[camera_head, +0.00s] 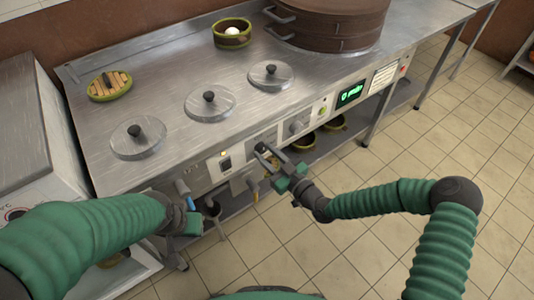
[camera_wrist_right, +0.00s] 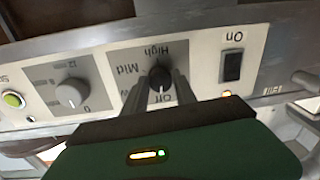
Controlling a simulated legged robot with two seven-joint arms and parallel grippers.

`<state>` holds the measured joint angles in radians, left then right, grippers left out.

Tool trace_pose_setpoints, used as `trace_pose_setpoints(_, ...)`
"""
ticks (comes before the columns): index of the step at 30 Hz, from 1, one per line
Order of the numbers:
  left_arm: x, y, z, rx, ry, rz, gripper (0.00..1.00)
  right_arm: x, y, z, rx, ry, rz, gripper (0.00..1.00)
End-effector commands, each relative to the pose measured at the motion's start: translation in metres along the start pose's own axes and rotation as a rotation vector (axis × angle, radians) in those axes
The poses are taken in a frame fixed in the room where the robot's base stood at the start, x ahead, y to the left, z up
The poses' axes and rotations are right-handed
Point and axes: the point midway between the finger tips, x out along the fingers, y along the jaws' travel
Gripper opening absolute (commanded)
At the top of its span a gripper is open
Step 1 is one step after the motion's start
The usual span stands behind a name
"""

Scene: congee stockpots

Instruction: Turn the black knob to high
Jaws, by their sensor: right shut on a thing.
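The black knob (camera_wrist_right: 160,78) sits on a grey dial plate marked High, Mid and Off, which appears upside down in the right wrist view. A small pale mark on the knob seems to face the Off side. My right gripper (camera_wrist_right: 161,88) has a finger on each side of the knob and is shut on it. In the head view my right gripper (camera_head: 268,155) is at the counter's front panel and mostly covers the knob. My left gripper (camera_head: 190,215) is low at the panel's left end; its fingers do not show clearly.
A power switch (camera_wrist_right: 232,66) and a grey numbered dial (camera_wrist_right: 71,92) flank the knob, with a green button (camera_wrist_right: 13,100) beyond. Several lidded wells (camera_head: 210,103), a wooden steamer (camera_head: 325,25) and a small bowl (camera_head: 232,35) are on the counter. The tiled floor (camera_head: 400,150) is clear.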

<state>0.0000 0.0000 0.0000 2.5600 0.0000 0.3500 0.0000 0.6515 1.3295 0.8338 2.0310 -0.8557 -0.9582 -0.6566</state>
Motion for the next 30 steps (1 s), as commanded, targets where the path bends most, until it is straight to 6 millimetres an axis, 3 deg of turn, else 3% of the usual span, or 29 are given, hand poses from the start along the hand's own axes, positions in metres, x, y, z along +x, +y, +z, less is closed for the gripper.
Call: trace_pose_setpoints(30,-0.015,0.000,-0.004,0.000,0.000,0.000,0.33,0.000,0.001,0.000,0.918,0.056,0.015,0.00)
